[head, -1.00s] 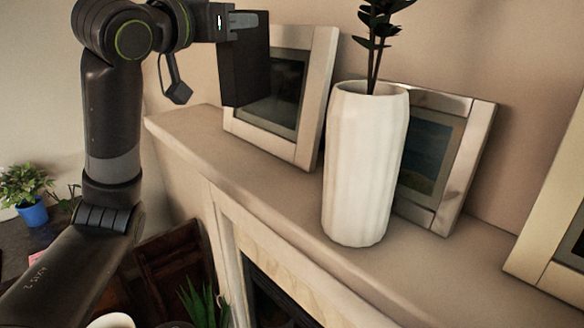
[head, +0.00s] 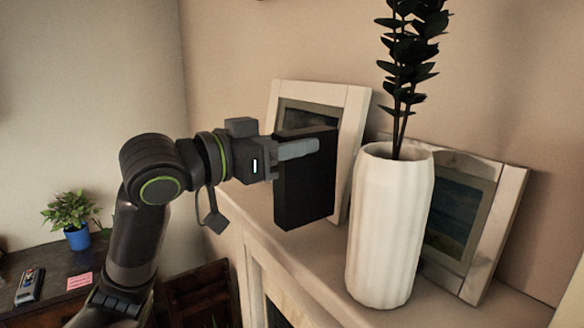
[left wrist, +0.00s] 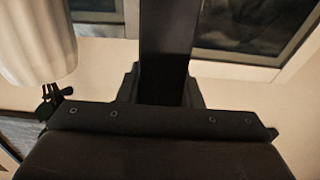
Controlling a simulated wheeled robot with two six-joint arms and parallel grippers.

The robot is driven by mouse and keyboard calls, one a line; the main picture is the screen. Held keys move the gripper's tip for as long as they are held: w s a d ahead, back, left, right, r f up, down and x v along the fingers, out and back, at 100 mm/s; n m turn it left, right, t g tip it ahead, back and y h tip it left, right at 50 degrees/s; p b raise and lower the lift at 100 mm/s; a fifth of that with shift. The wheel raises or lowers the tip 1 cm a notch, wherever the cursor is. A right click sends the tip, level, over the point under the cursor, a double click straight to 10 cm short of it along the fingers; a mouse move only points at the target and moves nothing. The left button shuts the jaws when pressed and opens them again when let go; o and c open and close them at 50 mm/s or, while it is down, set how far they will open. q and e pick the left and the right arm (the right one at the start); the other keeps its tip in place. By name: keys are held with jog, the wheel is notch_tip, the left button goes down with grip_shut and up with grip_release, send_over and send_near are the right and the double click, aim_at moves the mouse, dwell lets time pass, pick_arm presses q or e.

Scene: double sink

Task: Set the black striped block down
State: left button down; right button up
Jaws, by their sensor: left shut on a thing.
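The black block (head: 305,188) is upright in my left gripper (head: 297,150), in front of the left picture frame and left of the white vase. No stripes can be made out on it. My left gripper is shut on its upper part. The block's bottom is at the level of the pale mantel shelf (head: 335,277) in the picture; I cannot tell whether it touches. In the left wrist view the block (left wrist: 166,45) is a dark upright bar between the fingers. My right gripper is not in view.
A white ribbed vase (head: 390,230) with a dark plant stands on the shelf right of the block. A left picture frame (head: 352,115) and a right picture frame (head: 497,235) lean on the wall. A side table with a potted plant (head: 72,213) is at the far left.

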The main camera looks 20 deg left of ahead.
aim_at(292, 172)
pick_arm(q)
jog(key=shift+f+p, duration=0.5)
jog(key=shift+f, duration=1.6)
jog(key=c, duration=1)
grip_release()
jog(key=shift+f, duration=0.1)
